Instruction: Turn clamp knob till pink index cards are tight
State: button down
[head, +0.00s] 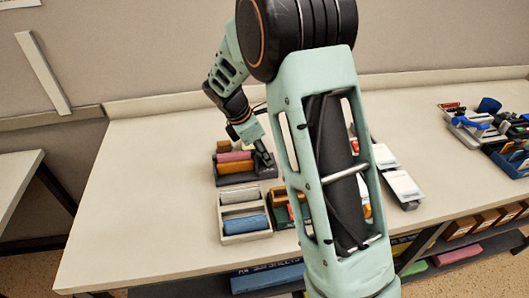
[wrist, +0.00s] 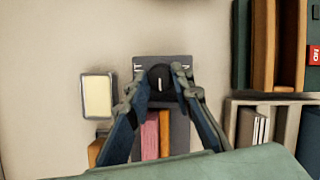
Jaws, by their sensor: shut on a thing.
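A dark grey card holder (head: 262,173) with a knob clamp stands on the desk. Pink index cards (head: 235,157) lie in it beside an orange stack (head: 237,167). In the wrist view the pink cards (wrist: 150,137) and the orange stack (wrist: 165,133) show between my fingers. The round black knob (wrist: 160,82) bears a white mark that points nearly straight up in that view. My gripper (head: 265,161) is at the holder's right end, its fingers shut on the knob from both sides. Pale marks show on the holder's plate (wrist: 160,61) either side of the knob. Whether the cards are tight cannot be told.
A light tray (head: 246,238) with grey and blue stacks stands in front of the holder. A cream-topped block (wrist: 97,96) is left of the holder in the wrist view. White-topped boxes (head: 403,186) stand right of my arm. The desk's left side (head: 140,190) is clear.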

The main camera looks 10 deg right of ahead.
jog(key=m, duration=0.2)
jog(key=m+g+p, duration=0.2)
jog(key=m, duration=0.1)
jog(key=shift+w+r+m, duration=0.1)
jog(key=shift+w+m, duration=0.15)
jog(key=shift+m, duration=0.05)
jog(key=m+g, duration=0.1)
jog(key=m, duration=0.1)
jog(key=m+g+y+p, duration=0.1)
jog(key=m, duration=0.2)
jog(key=shift+w+m, duration=0.15)
jog(key=shift+m, duration=0.15)
jog(key=c, duration=2)
grip_release()
